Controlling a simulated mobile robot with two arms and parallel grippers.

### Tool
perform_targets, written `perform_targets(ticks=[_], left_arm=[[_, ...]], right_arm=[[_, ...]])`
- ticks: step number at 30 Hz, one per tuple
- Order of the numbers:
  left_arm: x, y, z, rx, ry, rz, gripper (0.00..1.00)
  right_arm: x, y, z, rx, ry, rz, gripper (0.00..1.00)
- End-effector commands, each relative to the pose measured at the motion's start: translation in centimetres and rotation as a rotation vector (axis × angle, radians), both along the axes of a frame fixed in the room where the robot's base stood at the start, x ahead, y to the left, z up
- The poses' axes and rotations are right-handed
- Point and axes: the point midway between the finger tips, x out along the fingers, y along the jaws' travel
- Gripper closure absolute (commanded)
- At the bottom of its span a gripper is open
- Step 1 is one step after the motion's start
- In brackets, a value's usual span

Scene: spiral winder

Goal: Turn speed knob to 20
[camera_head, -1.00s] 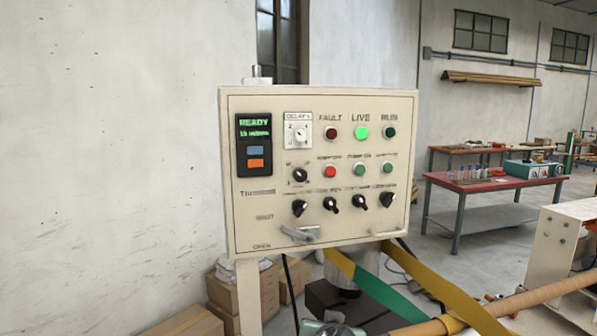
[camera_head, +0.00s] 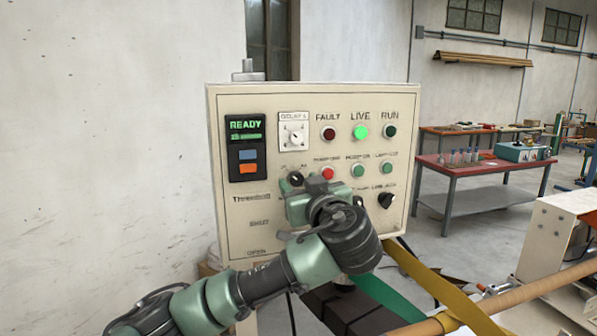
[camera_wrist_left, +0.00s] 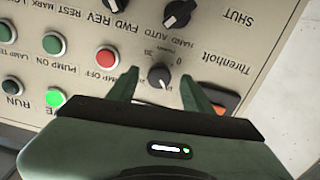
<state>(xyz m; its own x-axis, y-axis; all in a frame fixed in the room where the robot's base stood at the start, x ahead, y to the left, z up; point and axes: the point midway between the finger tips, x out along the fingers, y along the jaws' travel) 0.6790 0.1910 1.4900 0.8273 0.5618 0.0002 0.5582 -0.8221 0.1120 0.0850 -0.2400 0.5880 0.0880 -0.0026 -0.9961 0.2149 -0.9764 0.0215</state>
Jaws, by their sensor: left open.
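The cream control panel (camera_head: 235,225) carries a small black knob (camera_head: 296,178) with a white pointer line, left of the red button. In the left wrist view this knob (camera_wrist_left: 160,76) appears upside down, with scale marks and a "30" and "0" beside it. My left gripper (camera_head: 306,186) is in front of the panel at this knob and partly hides it. In the left wrist view the open fingers of my left gripper (camera_wrist_left: 158,82) stand on either side of the knob, with gaps visible. Contact cannot be told. My right gripper is not in view.
A display (camera_head: 247,147) reads READY, and the live lamp (camera_head: 361,132) glows green. The red button (camera_wrist_left: 107,58) lies close beside one finger. Selector knobs (camera_head: 386,200) sit lower on the panel. A red-topped table (camera_head: 480,171) stands behind at right.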

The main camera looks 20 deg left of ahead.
Motion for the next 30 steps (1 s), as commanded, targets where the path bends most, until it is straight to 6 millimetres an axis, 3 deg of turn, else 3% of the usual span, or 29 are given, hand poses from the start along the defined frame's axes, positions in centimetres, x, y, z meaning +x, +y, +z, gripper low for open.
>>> perform_targets(ticks=[3, 12, 14, 18, 25, 30], left_arm=[[0.9, 0.6, 0.1, 0.0, 0.001, 0.001, 0.5], [1.2, 0.8, -0.1, 0.0, 0.001, -0.002, 0.5], [1.2, 0.7, -0.1, 0.0, 0.001, -0.002, 0.61], [1.2, 0.7, -0.1, 0.0, 0.001, -0.002, 1.0], [1.2, 0.7, -0.3, 0.003, 0.004, -0.002, 1.0], [1.1, 0.7, -0.8, 0.032, 0.025, -0.003, 1.0]], right_arm=[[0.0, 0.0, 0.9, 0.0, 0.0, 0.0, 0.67], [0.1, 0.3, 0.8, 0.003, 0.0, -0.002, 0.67], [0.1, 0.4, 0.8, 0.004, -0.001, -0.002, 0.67], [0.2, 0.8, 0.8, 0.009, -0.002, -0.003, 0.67], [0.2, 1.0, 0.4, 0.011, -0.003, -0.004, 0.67], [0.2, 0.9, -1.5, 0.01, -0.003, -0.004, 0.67]])
